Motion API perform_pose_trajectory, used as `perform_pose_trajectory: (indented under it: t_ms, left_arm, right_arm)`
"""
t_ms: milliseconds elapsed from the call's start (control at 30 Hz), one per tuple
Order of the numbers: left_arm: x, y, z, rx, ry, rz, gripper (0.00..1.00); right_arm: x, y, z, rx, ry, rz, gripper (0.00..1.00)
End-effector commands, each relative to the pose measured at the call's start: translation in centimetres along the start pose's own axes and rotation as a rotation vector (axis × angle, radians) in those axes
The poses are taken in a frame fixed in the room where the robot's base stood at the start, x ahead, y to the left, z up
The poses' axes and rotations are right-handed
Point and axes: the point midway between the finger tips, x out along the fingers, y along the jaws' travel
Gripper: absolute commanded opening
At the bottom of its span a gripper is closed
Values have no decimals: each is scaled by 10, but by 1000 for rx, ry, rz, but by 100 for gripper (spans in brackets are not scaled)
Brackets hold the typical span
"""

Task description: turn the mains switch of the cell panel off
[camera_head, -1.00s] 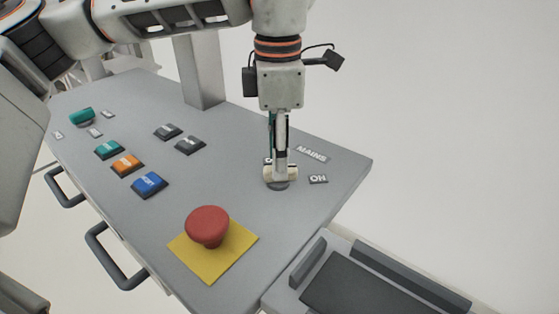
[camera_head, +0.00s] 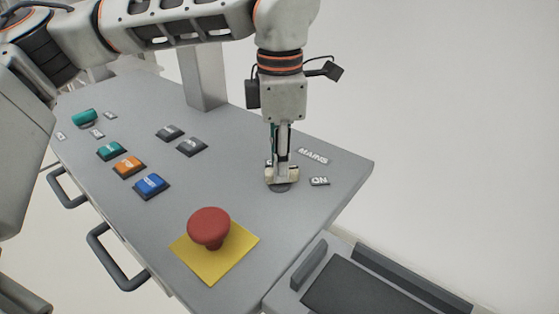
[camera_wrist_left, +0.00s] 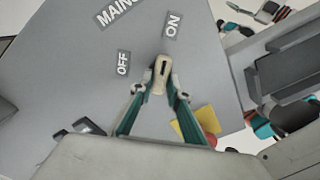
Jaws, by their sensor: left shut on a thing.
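The mains switch is a cream knob with a dark pointer mark (camera_wrist_left: 162,68) on the grey cell panel (camera_head: 240,150). In the left wrist view its marked end points up, between the OFF label (camera_wrist_left: 123,63) and the ON label (camera_wrist_left: 172,25), nearer the ON side. My left gripper (camera_head: 282,175) comes straight down over the knob and is shut on it, one finger on each side. In the head view the fingers largely hide the knob. The MAINS label (camera_head: 313,156) and the ON label (camera_head: 319,181) show beside it. My right gripper is not in view.
A red mushroom button (camera_head: 209,227) on a yellow plate stands in front of the switch. Blue (camera_head: 151,185), orange (camera_head: 128,166) and green (camera_head: 111,150) buttons lie to the left. A grey post (camera_head: 202,78) rises behind. Handles (camera_head: 112,258) line the front edge.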

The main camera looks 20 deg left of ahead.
Motion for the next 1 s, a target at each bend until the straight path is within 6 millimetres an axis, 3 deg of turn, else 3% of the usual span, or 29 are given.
perform_pose_trajectory:
  t_ms: [267, 1000]
  left_arm:
    - [-3, 0, 0, -164, 0, 1, 0]
    - [0, 0, 0, -860, 0, 0, 0]
  right_arm:
    - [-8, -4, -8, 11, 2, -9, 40]
    - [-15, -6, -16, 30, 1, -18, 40]
